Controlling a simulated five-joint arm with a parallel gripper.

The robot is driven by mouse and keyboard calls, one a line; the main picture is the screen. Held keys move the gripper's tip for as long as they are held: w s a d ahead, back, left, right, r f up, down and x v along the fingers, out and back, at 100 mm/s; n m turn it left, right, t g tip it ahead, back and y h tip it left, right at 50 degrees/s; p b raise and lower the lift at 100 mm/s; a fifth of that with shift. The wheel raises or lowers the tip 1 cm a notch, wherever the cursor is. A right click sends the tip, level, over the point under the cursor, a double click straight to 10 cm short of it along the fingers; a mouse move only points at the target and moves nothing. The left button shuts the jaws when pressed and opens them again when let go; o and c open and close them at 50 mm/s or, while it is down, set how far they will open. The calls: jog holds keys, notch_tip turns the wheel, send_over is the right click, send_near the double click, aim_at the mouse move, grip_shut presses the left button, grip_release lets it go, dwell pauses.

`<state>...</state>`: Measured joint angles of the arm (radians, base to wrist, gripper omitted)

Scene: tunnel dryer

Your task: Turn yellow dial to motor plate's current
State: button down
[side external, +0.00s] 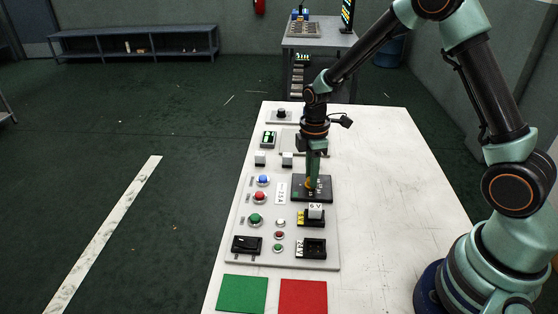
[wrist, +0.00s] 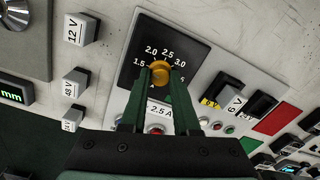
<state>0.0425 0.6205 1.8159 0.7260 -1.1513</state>
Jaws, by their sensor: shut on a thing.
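The yellow dial (wrist: 161,74) sits on a black plate (wrist: 190,50) marked 1.5, 2.0, 2.5, 3.0 and on. It also shows in the side external view (side external: 311,184), mostly covered by my gripper (side external: 313,181). In the wrist view my gripper (wrist: 160,80) is shut on the dial, one finger on each side. I cannot make out which number the dial points at. A white label (wrist: 160,109) beside the dial reads 2.5 A; it stands left of the black plate in the side external view (side external: 282,190).
The grey panel (side external: 255,226) carries blue, red and green buttons (side external: 256,218) and black sockets. A white block labelled 6 V (side external: 315,212) stands in one socket. White blocks (side external: 287,159) stand behind. Green (side external: 241,294) and red (side external: 303,296) mats lie in front. The table's right side is clear.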

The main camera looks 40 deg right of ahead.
jog(key=m, duration=0.4)
jog(key=shift+m, duration=0.3)
jog(key=m, duration=0.3)
jog(key=shift+m, duration=0.3)
jog(key=m, duration=0.4)
jog(key=shift+d, duration=0.1)
jog(key=shift+m, duration=1.9)
jog(key=c, duration=0.7)
grip_release()
jog(key=shift+o, duration=0.2)
